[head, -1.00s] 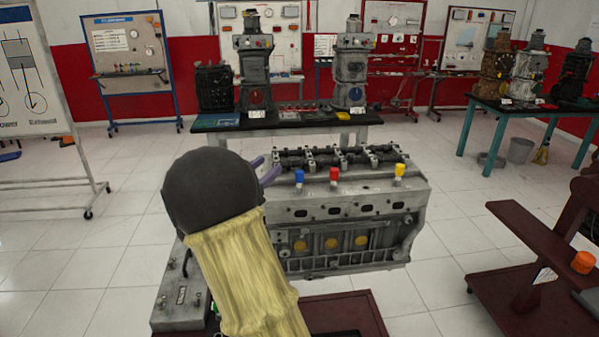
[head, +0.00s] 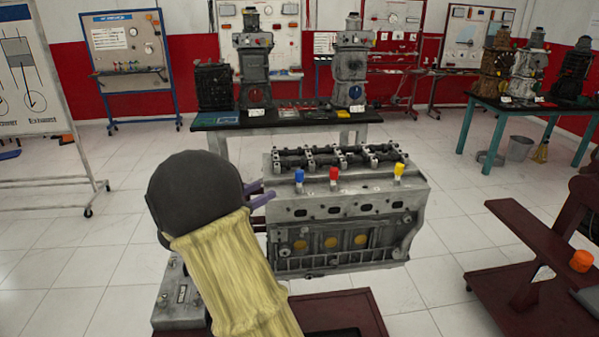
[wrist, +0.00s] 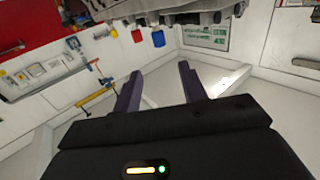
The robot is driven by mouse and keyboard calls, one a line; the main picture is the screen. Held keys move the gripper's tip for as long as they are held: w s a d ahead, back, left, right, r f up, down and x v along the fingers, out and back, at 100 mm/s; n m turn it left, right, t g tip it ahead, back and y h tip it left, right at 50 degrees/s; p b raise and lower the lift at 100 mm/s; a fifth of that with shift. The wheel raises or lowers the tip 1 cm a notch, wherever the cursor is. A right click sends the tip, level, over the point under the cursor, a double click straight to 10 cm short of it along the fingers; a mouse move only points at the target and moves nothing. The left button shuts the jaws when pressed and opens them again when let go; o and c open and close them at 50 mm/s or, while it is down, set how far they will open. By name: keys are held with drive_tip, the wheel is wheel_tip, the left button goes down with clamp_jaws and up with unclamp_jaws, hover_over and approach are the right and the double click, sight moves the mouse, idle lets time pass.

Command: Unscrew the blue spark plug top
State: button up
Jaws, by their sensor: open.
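The blue spark plug top (head: 299,176) stands upright at the left of a row on the near edge of the grey engine block (head: 340,212). A red top (head: 334,175) and a yellow top (head: 398,171) stand to its right. My gripper (head: 268,191) is left of the blue top and apart from it, with purple fingers open and empty. The wrist view looks upside down. There the blue top (wrist: 158,38) and red top (wrist: 137,35) hang beyond the spread fingertips (wrist: 160,69), with the blue one roughly in line with the gap.
The engine rests over a dark red stand (head: 345,312). A black table (head: 215,123) with engine models stands behind. Another dark red stand (head: 530,265) with an orange piece (head: 582,261) is at the right.

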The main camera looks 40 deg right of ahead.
sight(296, 175)
drive_tip(key=d, duration=0.4)
drive_tip(key=w+d+p, duration=0.1)
drive_tip(key=d, duration=0.4)
drive_tip(key=d+p, duration=0.1)
drive_tip(key=d, duration=0.3)
drive_tip(key=shift+w+d, duration=0.15)
drive_tip(key=shift+d, duration=0.25)
drive_tip(key=shift+c, duration=0.2)
drive_tip(key=shift+d, duration=0.1)
clamp_jaws()
